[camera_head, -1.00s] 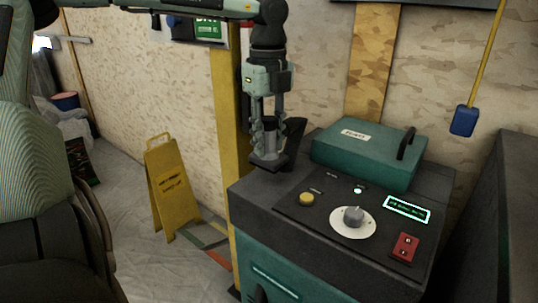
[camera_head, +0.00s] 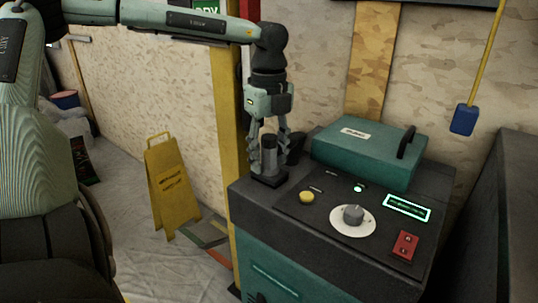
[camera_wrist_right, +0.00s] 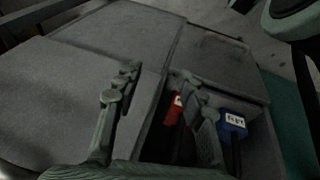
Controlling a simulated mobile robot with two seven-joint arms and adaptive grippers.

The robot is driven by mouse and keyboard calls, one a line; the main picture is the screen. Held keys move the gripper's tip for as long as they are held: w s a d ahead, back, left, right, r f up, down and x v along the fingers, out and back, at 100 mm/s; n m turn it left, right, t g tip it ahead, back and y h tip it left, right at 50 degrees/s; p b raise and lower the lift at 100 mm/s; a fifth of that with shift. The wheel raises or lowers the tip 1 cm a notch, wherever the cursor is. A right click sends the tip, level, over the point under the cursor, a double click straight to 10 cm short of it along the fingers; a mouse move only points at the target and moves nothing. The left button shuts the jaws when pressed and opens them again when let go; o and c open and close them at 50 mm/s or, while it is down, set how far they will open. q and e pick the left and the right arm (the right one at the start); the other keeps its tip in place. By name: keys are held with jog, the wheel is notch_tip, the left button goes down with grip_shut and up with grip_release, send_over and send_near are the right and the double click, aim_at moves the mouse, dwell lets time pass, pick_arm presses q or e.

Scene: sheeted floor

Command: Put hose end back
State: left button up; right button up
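In the head view the hose end (camera_head: 270,155) is a grey upright cylinder on a dark flat base, at the back left corner of the green and black machine (camera_head: 255,207). My left gripper (camera_head: 269,160) points straight down, with its fingers on both sides of the cylinder, and appears shut on it. The base looks level with the machine top; contact is hard to tell. A dark tapered piece shows just right of the fingers, partly hidden. My right gripper (camera_wrist_right: 157,78) is open and empty in the right wrist view, its fingers well apart.
The machine carries a green lidded box (camera_head: 365,157), a yellow button (camera_head: 306,197), a grey dial (camera_head: 353,215) and a red switch (camera_head: 405,246). A yellow floor sign (camera_head: 172,187) stands left. Red and blue tags (camera_wrist_right: 233,122) lie near my right fingers.

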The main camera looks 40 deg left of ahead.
jog(key=shift+s, duration=0.1)
pick_arm(q)
jog(key=shift+r, duration=0.15)
notch_tip(320, 180, up, 11)
jog(key=shift+r, duration=0.45)
pick_arm(e)
jog(key=shift+d+f, duration=0.1)
jog(key=shift+f, duration=0.6)
